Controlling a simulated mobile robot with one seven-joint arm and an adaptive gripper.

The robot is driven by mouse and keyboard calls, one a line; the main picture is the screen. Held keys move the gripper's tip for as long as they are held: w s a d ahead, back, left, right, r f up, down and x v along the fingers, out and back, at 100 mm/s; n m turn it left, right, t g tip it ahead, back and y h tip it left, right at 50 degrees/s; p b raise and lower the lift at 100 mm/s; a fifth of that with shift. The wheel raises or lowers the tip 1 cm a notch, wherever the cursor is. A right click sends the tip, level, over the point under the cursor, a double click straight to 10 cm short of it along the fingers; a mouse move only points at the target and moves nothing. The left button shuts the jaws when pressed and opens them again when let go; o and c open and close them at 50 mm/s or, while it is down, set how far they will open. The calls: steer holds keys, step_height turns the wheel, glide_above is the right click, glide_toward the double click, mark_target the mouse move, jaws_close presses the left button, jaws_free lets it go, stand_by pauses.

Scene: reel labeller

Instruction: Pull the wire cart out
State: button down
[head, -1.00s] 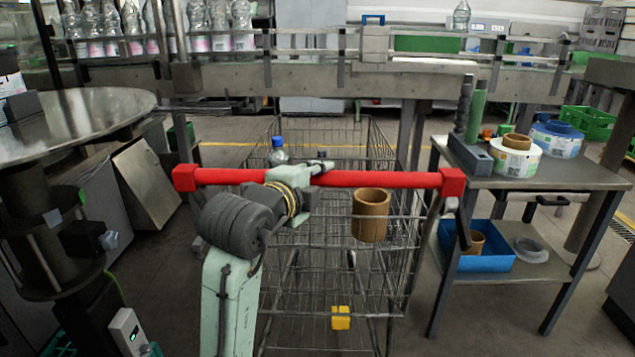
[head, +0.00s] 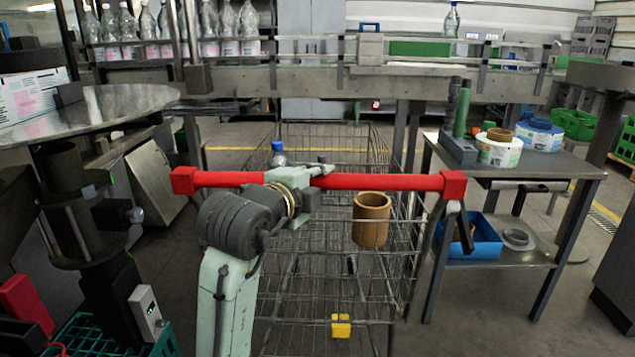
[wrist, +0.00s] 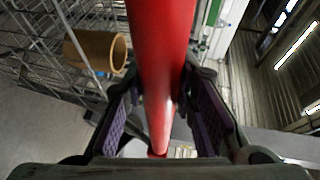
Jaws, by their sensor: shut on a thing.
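The wire cart (head: 330,290) stands in front of me in the head view, partly under the bottle conveyor, with a red handle bar (head: 385,182) across its near end. My gripper (wrist: 160,125) is shut on the red handle bar; in the wrist view the bar runs between its two fingers. A brown cardboard core (head: 371,222) is at the cart near the bar, and a bottle with a blue cap (head: 278,155) shows in the cart behind my arm.
A steel side table (head: 550,170) with label reels (head: 499,150) stands close on the right. A blue bin (head: 480,240) is on its lower shelf. A round steel table (head: 110,115) and dark machinery are on the left. The conveyor (head: 300,72) crosses behind.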

stand_by(0.3)
steer(key=c, duration=1.3)
jaws_free()
steer(key=v, duration=1.2)
